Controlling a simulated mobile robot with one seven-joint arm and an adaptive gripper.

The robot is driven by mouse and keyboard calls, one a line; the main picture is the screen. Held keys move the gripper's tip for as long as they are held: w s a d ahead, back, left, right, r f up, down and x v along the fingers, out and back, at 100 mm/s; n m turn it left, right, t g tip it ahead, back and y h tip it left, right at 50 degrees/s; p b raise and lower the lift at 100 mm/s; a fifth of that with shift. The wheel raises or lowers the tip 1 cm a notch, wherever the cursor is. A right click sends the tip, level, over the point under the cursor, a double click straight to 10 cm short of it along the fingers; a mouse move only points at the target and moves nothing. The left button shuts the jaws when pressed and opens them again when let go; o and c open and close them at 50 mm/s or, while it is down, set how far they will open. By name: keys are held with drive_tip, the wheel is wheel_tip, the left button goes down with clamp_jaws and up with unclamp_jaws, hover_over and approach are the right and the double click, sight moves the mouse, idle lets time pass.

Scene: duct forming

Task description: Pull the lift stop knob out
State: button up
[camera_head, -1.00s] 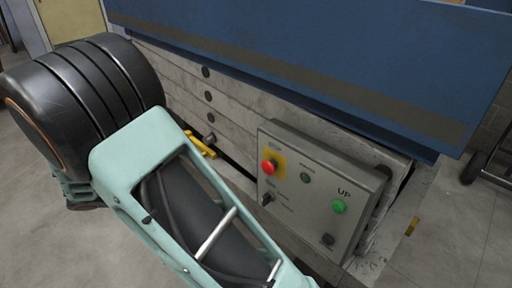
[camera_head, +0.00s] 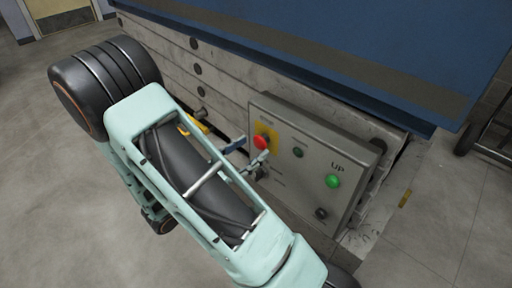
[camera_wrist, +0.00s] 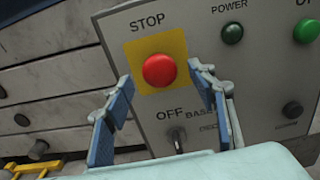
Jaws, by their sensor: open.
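The red stop knob (camera_wrist: 159,70) sits on a yellow square plate under the word STOP on the grey control panel (camera_wrist: 205,110). In the head view the knob (camera_head: 261,142) is at the panel's upper left. My gripper (camera_head: 250,150) is in front of the panel's left side, its fingers close to the knob. In the wrist view my gripper (camera_wrist: 158,85) is open, with one blue-padded finger left of the knob and one right of it. The knob appears between and slightly beyond the fingertips. Nothing is held; contact with the knob does not show.
A green UP button (camera_head: 333,181), a dark power lamp (camera_wrist: 232,33), a black knob (camera_wrist: 292,109) and an OFF selector switch (camera_wrist: 177,138) share the panel. A yellow handle (camera_head: 195,125) is left of it. The blue lift body (camera_head: 330,50) overhangs above.

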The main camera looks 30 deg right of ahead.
sight(259, 142)
drive_tip(key=shift+x, duration=1.4)
drive_tip(key=shift+c, duration=0.6)
clamp_jaws()
